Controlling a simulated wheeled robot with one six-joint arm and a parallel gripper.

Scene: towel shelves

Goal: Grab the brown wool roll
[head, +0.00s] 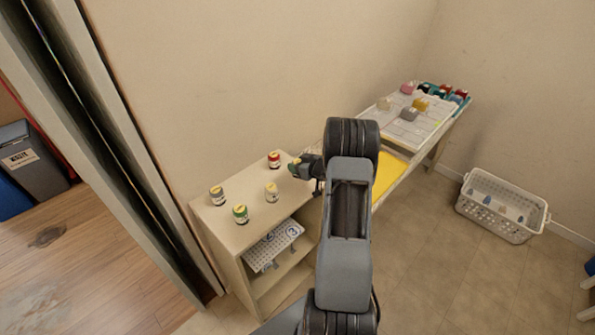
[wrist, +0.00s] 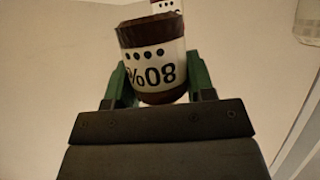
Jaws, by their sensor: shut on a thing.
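A brown wool roll (wrist: 150,32) with a white label band, black dots and a black printed number fills the middle of the wrist view. My gripper (wrist: 160,80) is shut on it, with a green finger on each side. In the head view my gripper (head: 297,167) is over the back right part of the low shelf's top. There the roll is mostly hidden by the gripper, and I cannot tell if it touches the shelf top.
The cream shelf (head: 225,240) also bears a red-topped roll (head: 274,160), a grey roll (head: 217,196), a green roll (head: 240,214) and a pale yellow roll (head: 271,193). A table (head: 413,135) with small items stands behind right. A white basket (head: 500,207) is on the floor.

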